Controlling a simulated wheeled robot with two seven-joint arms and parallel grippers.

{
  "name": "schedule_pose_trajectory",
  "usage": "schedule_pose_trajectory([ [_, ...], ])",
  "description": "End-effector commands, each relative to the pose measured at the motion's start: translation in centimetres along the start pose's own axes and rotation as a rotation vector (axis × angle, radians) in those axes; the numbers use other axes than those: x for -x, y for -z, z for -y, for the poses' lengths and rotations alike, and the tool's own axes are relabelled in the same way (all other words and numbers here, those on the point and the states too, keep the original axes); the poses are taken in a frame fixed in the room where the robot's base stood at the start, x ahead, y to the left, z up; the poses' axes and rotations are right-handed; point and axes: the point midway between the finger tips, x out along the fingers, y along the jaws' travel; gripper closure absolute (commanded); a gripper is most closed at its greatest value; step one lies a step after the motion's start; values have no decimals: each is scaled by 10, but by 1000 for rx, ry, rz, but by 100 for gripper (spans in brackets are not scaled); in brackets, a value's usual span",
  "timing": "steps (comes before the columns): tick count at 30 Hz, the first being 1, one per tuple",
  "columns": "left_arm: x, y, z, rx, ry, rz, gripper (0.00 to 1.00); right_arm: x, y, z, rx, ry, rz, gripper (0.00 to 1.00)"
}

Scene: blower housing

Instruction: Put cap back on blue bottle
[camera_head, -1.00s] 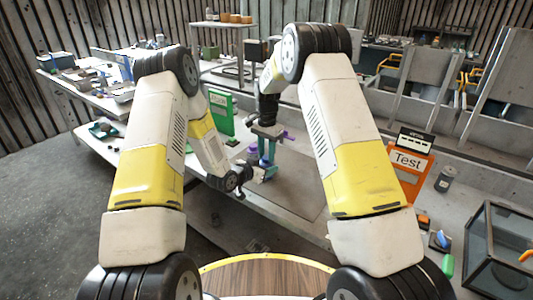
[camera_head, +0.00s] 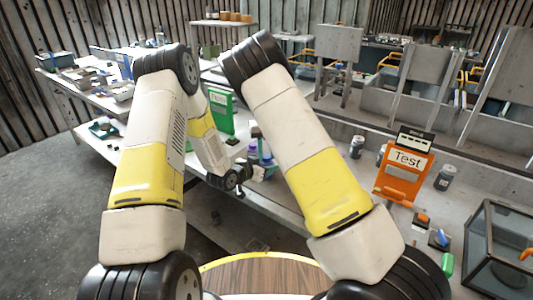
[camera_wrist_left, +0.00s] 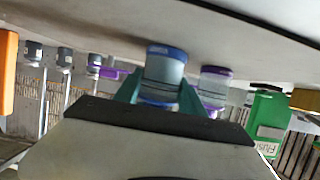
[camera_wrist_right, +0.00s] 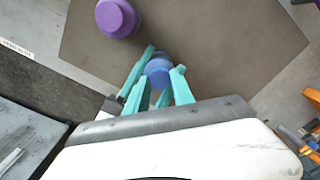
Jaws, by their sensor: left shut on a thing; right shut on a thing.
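The blue bottle (camera_wrist_left: 165,70) stands between the teal fingers of my left gripper (camera_wrist_left: 160,92), which is shut on it. The left wrist view is upside down, with the table surface at its top. My right gripper (camera_wrist_right: 160,78) is above the bottle, with its teal fingers closed around the blue cap (camera_wrist_right: 158,66) in the right wrist view. I cannot tell whether the cap is seated on the bottle. A purple bottle (camera_wrist_left: 215,78) stands close beside it; its purple top (camera_wrist_right: 118,18) shows in the right wrist view. My right gripper is hidden by its own arm in the head view.
The brown mat (camera_wrist_right: 220,50) is clear beside the bottles. A green sign (camera_head: 222,112) stands at the left and an orange "Test" sign (camera_head: 402,175) at the right. Cans (camera_head: 446,177) and a dark glass-sided box (camera_head: 503,245) stand on the right side.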

Motion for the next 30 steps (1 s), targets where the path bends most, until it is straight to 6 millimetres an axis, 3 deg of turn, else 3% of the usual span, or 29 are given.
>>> schedule_pose_trajectory([
  [4,0,0,0,0,0,-1,100,0,0,0,-167,4,-1,100],
  [14,0,0,0,0,0,-1,100,1,-1,-1,-196,0,1,100],
  [15,0,0,0,0,0,0,100,1,-1,-1,-196,0,1,65],
  [18,0,0,0,0,0,0,100,1,-1,-1,-195,0,1,49],
  [30,0,0,0,0,0,-1,100,7,-1,0,-194,0,2,49],
])
